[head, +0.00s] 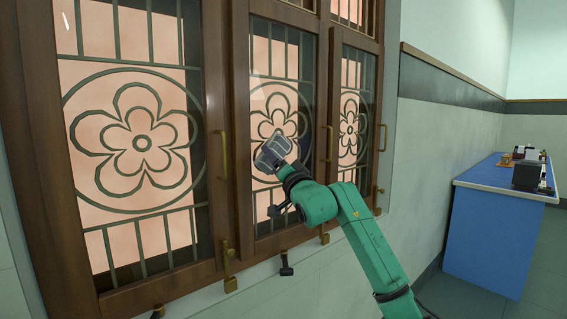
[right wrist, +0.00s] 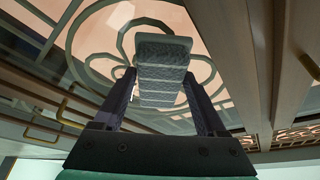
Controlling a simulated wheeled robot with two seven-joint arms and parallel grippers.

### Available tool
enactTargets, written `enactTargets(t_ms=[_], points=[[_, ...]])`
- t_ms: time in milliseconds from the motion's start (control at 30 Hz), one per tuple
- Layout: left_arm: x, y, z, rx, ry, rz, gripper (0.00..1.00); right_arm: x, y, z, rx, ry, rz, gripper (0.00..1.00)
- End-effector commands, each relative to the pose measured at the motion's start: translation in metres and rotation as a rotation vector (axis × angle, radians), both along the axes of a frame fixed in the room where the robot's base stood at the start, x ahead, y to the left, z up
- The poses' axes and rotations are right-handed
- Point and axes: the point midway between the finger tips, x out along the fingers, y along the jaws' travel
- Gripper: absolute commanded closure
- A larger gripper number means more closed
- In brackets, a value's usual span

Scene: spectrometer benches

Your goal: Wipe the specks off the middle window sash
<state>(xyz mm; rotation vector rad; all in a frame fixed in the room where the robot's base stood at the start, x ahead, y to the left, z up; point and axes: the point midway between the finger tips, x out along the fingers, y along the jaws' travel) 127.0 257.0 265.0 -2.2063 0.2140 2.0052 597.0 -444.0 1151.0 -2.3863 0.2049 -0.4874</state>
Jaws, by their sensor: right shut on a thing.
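The middle window sash (head: 240,150) has a brown wooden frame, glass and a flower-pattern grille. My right gripper (head: 284,168) is in front of its lower half, shut on a grey block-like wiping pad (head: 277,144). In the right wrist view the patterned grey pad (right wrist: 163,72) sits between the two dark fingers of the gripper (right wrist: 160,98), with the grille behind it. I cannot tell whether the pad touches the glass. No specks can be made out on the sash; the pad and gripper hide part of it. My left gripper is not in view.
The left sash (head: 205,85) and right sash (head: 372,100) flank the middle one. Brass handles (head: 329,143) and latches (head: 229,268) stick out from the frames. A blue bench (head: 490,235) with instruments stands at the right, with open floor before it.

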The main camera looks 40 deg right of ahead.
Motion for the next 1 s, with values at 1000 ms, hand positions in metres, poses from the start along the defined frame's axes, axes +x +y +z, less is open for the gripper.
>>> enactTargets(t_ms=[1000], points=[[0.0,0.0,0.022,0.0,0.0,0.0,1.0,-0.002,-0.035,0.017,-0.001,0.004,-0.001,0.7]])
